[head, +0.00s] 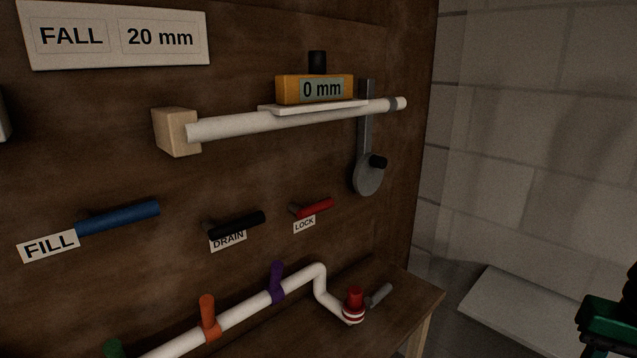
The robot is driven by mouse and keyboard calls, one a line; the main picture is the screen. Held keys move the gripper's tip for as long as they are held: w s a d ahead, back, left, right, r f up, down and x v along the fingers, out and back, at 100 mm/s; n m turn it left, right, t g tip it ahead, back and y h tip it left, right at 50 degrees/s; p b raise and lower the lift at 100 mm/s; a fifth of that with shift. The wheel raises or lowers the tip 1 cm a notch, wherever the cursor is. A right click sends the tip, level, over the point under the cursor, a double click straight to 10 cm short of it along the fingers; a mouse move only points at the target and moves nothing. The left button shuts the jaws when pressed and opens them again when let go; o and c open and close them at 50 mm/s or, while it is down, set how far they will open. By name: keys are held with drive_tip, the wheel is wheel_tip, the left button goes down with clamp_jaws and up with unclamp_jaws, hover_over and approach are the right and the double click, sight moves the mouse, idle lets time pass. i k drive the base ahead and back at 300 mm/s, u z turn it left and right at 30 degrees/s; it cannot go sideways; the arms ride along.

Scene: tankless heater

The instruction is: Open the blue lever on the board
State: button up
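The blue lever (118,218) is on the brown wooden board (110,120), at the left in the head view. Its handle lies nearly level, its right end slightly higher. A white FILL label (48,246) sits at its left end. Nothing touches the lever. I cannot make out my gripper's fingers in this view.
A black DRAIN lever (237,224) and a red LOCK lever (314,209) sit to the right. Above is a white pipe (270,123) with a gauge reading 0 mm (320,88). Below, a white pipe (240,313) carries coloured handles. A green-and-black part (608,318) is at the right edge.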

sight(85, 226)
drive_tip(key=u, duration=1.45)
